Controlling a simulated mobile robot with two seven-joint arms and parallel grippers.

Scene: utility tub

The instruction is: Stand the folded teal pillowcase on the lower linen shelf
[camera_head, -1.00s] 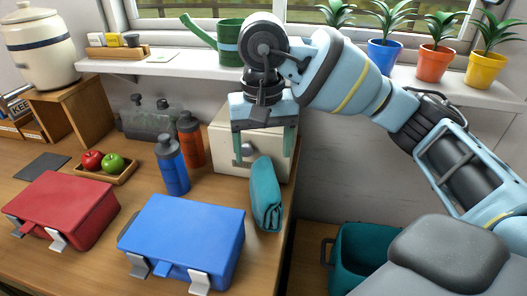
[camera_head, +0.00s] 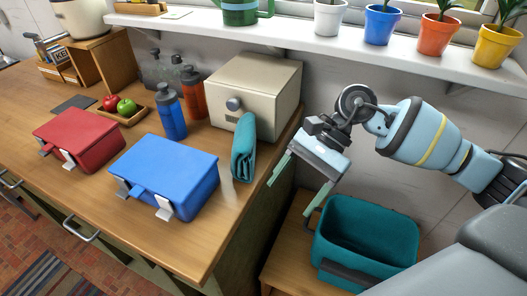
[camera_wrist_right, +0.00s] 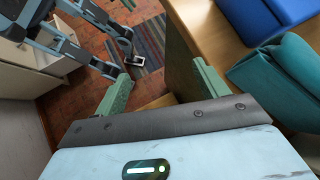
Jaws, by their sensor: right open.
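The folded teal pillowcase (camera_head: 243,150) stands on the wooden counter near its right edge, in front of a cream box. In the right wrist view it shows at the right edge (camera_wrist_right: 278,82), outside the fingers. My right gripper (camera_head: 290,197) is open and empty, off the counter's right edge, to the right of the pillowcase and apart from it. Its two green fingers (camera_wrist_right: 163,70) are spread, with floor and a wood edge visible beyond them. My left gripper is not seen in the head view. I cannot identify the lower linen shelf for certain.
A blue case (camera_head: 168,165) lies left of the pillowcase, and the cream box (camera_head: 262,85) stands behind it. A teal bin (camera_head: 365,240) sits on a low wooden surface below my right gripper. A windowsill (camera_head: 290,35) with pots runs above.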

